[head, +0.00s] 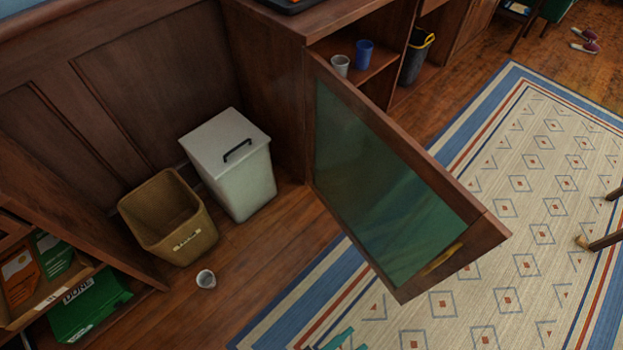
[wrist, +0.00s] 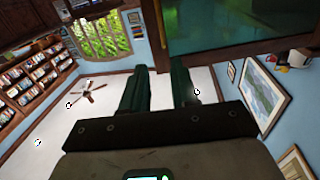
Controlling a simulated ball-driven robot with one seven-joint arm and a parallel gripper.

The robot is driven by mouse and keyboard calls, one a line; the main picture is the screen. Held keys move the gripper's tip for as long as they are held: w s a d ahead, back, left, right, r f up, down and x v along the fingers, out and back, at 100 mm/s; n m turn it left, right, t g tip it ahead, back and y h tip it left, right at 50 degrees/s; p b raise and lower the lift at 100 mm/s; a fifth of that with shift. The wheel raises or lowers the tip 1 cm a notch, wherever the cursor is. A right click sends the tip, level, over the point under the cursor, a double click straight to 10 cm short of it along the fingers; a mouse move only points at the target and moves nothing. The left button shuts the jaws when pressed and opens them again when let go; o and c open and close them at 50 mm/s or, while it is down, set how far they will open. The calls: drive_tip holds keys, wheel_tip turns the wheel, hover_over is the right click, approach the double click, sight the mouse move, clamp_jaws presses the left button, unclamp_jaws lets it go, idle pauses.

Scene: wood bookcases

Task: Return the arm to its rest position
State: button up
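My gripper (wrist: 160,82) shows in the wrist view with its two dark green fingers apart and nothing between them. A small teal part at the bottom edge of the head view seems to be the gripper's tip; the rest of the arm is out of that frame. The open cabinet door (head: 385,185), wood with a green glass pane and a brass handle, stands swung out over the rug. Its glass (wrist: 225,20) also shows at the top of the wrist view, beyond the fingertips. I cannot tell the exact gap between fingers and door.
A white lidded bin (head: 230,165), a brown bin (head: 168,220) and a small cup (head: 206,279) stand on the floor left of the door. The cabinet shelf holds a blue cup (head: 364,53) and a pale cup (head: 340,65). The patterned rug (head: 520,190) is mostly clear.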

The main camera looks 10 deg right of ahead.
drive_tip(key=w+d+f+n+y, duration=0.35)
drive_tip(key=d+n+y, duration=0.2)
drive_tip(key=y, duration=0.35)
drive_tip(key=w+d+f+n+y, duration=0.3)
drive_tip(key=w+d+n+y, duration=0.15)
drive_tip(key=n+y, duration=0.3)
drive_tip(key=s+d+r+m+g, duration=0.1)
drive_tip(key=s+d+r+g, duration=0.6)
drive_tip(key=d+r+g, duration=0.15)
wheel_tip(320, 180, up, 14)
drive_tip(key=p, duration=1.5)
drive_tip(key=shift+d+t+h, duration=0.25)
drive_tip(key=shift+t+h, duration=0.1)
drive_tip(key=shift+h, duration=0.1)
